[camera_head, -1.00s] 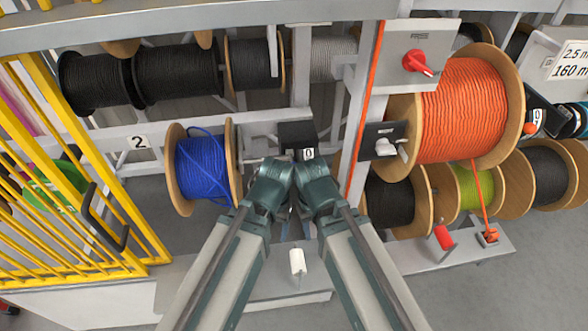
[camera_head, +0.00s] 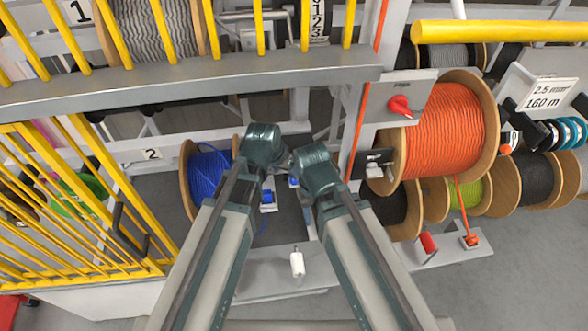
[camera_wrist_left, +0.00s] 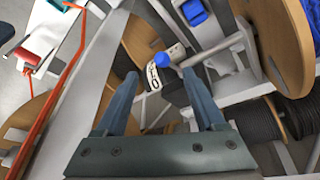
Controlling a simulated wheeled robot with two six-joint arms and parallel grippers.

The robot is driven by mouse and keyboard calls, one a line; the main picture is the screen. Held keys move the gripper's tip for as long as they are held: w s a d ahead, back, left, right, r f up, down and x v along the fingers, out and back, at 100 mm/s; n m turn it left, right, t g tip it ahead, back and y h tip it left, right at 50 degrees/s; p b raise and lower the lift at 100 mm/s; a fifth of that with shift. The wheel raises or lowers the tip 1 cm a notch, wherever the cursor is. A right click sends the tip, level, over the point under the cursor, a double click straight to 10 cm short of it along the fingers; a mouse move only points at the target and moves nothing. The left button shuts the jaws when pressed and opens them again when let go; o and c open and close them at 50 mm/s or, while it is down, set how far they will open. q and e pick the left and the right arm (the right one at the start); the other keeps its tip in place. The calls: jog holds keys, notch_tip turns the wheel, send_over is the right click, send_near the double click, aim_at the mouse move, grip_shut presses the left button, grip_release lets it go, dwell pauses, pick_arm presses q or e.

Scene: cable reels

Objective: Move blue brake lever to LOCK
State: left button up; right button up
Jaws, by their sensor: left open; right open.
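A blue round knob (camera_wrist_left: 160,58) stands in the left wrist view, just beyond and between my left gripper's fingertips (camera_wrist_left: 160,80), apart from them. A blue spot (camera_head: 293,182) shows between my grippers in the head view; I cannot tell whether it is the same knob. My left gripper (camera_head: 282,158) is open and empty, and my right gripper (camera_head: 301,170) is open close beside it. Both sets of fingertips are mostly hidden in the head view. No LOCK mark is readable.
The blue cable reel (camera_head: 207,172) is left of my grippers. A blue block on a white mount (camera_head: 268,197) is below them. An orange reel (camera_head: 448,130) and a red lever (camera_head: 400,105) are at right. A yellow barred gate (camera_head: 70,210) stands at left.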

pick_arm(q)
jog(key=shift+w+r, duration=0.5)
pick_arm(e)
jog(key=shift+r, duration=0.35)
pick_arm(q)
jog(key=shift+f, duration=0.1)
jog(key=b+x, duration=1.2)
jog(key=x, duration=0.1)
jog(key=shift+w+d+f+b, duration=0.2)
jog(key=shift+w+f+b, duration=0.05)
jog(key=shift+b, duration=0.15)
pick_arm(e)
notch_tip(320, 180, down, 13)
jog(key=shift+r, duration=0.15)
pick_arm(q)
jog(key=shift+c, duration=0.3)
grip_shut()
